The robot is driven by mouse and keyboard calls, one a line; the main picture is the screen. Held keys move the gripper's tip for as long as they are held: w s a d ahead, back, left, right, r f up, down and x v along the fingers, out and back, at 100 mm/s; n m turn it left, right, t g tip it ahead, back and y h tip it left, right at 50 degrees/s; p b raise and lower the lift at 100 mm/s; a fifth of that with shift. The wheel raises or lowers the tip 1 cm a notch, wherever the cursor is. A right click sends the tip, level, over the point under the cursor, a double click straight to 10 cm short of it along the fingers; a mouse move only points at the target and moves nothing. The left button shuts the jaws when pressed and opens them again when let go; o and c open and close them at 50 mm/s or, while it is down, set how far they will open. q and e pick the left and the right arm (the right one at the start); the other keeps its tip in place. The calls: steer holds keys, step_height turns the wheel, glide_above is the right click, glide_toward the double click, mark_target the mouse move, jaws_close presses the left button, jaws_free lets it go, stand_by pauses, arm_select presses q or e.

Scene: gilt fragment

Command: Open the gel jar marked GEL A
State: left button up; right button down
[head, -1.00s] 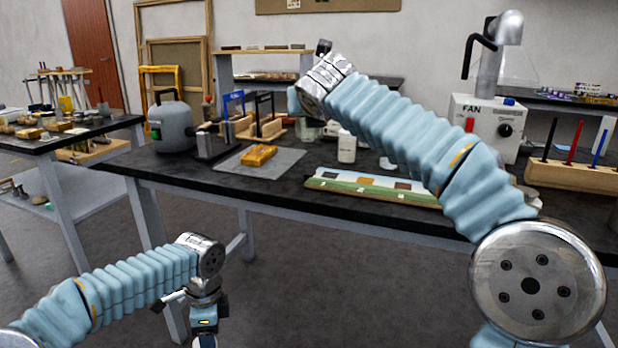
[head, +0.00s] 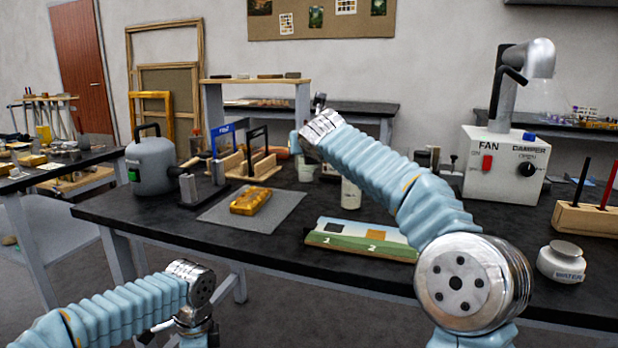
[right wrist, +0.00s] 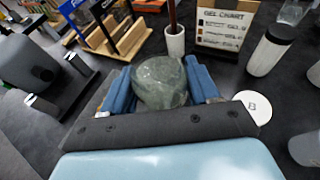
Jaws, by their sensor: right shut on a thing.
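My right gripper (right wrist: 160,88) is shut on a translucent greenish glass jar (right wrist: 160,80), with a blue finger on each side of it. No label can be read on this jar, so I cannot tell whether it is GEL A. A white round lid (right wrist: 254,106) with a small dark mark lies just right of the right finger. In the head view my right arm hides most of that gripper. My left gripper (head: 194,338) hangs low in front of the table, cut by the bottom edge, and its fingers are not clear.
The black table (head: 150,218) holds a grey canister (head: 152,163), a gold block on a grey sheet (head: 287,205), a numbered painted panel (head: 350,243), a FAN/DAMPER box (head: 504,168) and a WATER jar (head: 562,262). A GEL CHART (right wrist: 222,30) stands behind the held jar, beside a white cup (right wrist: 175,42).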

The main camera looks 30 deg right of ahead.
glide_above(310, 199)
step_height(310, 199, down, 6)
step_height(310, 199, down, 2)
steer(key=shift+f, duration=0.15)
steer(key=shift+a+f, duration=0.1)
steer(key=shift+f, duration=0.25)
steer(key=shift+f, duration=0.15)
arm_select(q)
steer(key=shift+f+b, duration=0.2)
steer(key=shift+b, duration=0.2)
arm_select(e)
steer(key=shift+f, duration=0.25)
steer(key=shift+c, duration=1.4)
jaws_free()
